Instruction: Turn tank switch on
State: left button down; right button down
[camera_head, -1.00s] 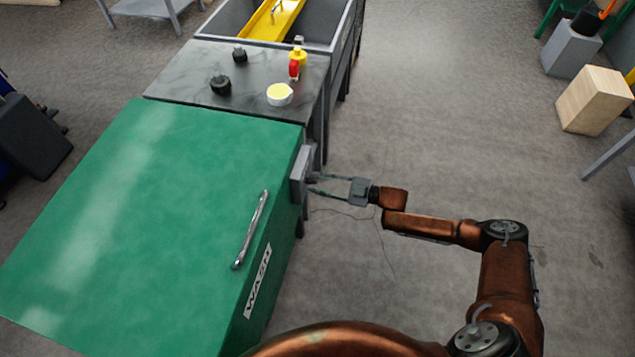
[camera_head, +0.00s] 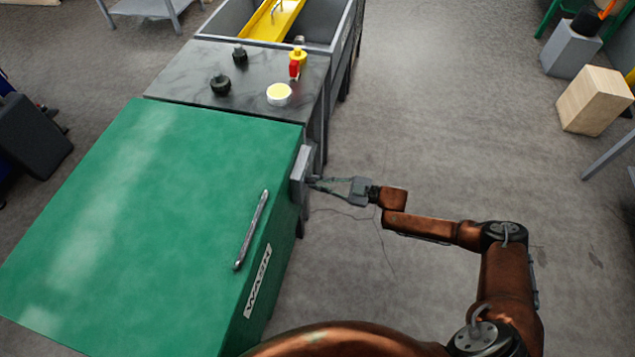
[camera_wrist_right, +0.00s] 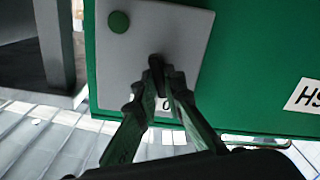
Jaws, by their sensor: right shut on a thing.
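The green wash tank (camera_head: 120,200) stands at the left in the head view, with a grey switch panel (camera_head: 299,176) on its right side. In the right wrist view the panel (camera_wrist_right: 195,35) shows a round green spot (camera_wrist_right: 118,22) and a small dark switch (camera_wrist_right: 156,62). My right gripper (camera_head: 314,183) reaches the panel from the right. Its fingertips (camera_wrist_right: 160,85) are closed together on the switch, which they partly hide. A "0" mark shows just below the fingertips. My left gripper is not in view.
A grey-topped bench (camera_head: 180,75) with two black knobs, a yellow-topped round item (camera_head: 279,94) and a red and yellow piece (camera_head: 295,65) adjoins the tank. A metal handle (camera_head: 251,230) lies on the lid.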

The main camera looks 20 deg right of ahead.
jog(key=shift+m, duration=1.2)
jog(key=m, duration=0.2)
jog(key=shift+w+d+m, duration=0.1)
jog(key=shift+m, duration=0.3)
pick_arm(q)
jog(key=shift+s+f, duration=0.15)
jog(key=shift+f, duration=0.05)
pick_arm(e)
jog(key=m, duration=0.5)
jog(key=shift+w, duration=0.1)
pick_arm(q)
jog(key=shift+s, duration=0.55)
pick_arm(e)
jog(key=shift+m, duration=0.4)
jog(key=c, duration=2)
grip_release()
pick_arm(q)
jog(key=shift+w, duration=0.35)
pick_arm(e)
jog(key=v, duration=1.2)
jog(key=shift+f, duration=0.1)
